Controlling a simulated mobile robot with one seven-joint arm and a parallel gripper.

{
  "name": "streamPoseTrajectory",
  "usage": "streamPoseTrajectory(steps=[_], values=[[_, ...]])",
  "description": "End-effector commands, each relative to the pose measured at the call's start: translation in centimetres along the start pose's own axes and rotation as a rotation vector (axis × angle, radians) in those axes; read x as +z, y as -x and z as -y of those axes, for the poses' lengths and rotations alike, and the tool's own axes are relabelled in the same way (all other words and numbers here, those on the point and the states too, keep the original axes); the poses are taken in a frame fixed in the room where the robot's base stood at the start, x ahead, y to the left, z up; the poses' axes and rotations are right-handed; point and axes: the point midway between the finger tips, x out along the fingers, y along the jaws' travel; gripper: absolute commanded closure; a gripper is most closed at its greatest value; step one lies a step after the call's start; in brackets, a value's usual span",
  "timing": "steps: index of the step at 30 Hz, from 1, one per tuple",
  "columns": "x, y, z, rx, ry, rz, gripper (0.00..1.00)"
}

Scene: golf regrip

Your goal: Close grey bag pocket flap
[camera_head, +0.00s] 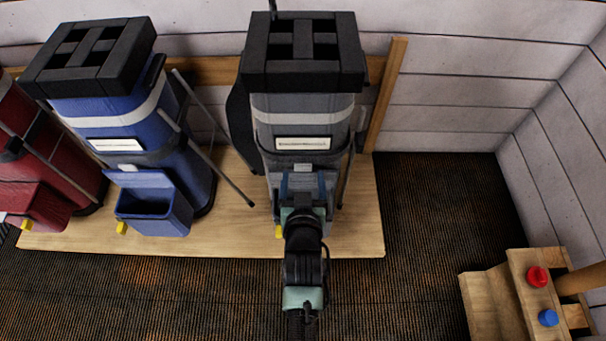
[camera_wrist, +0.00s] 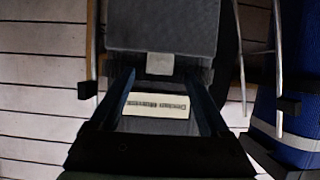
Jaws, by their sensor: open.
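The grey bag (camera_head: 262,125) stands upright on the wooden platform, with a white label on its front. My gripper (camera_head: 303,182) is in front of its lower front, below the label, with its two dark blue fingers apart and nothing held between them. In the wrist view, the fingers frame the label (camera_wrist: 155,105). A grey panel (camera_wrist: 160,28) with a small pale tab (camera_wrist: 160,64) lies beyond the fingertips, apparently the pocket area. My arm hides most of the pocket in the head view, so I cannot tell how the flap lies.
A blue bag (camera_head: 120,110) with an open-topped front pocket (camera_head: 150,205) stands to the left, and a red bag (camera_head: 40,150) beyond it. Thin metal legs flank the bags. A wooden box (camera_head: 515,290) with red and blue knobs is at lower right. Dark floor right of the platform is clear.

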Motion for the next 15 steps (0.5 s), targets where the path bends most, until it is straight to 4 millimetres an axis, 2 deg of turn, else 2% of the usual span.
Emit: streamPoseTrajectory(steps=[1, 6, 15], values=[[0.3, -1.1, 0.0, 0.000, 0.001, -0.002, 0.20], [0.2, -3.1, 0.0, 0.000, 0.002, -0.001, 0.20], [0.0, -3.9, 0.0, 0.000, 0.001, 0.000, 0.20]])
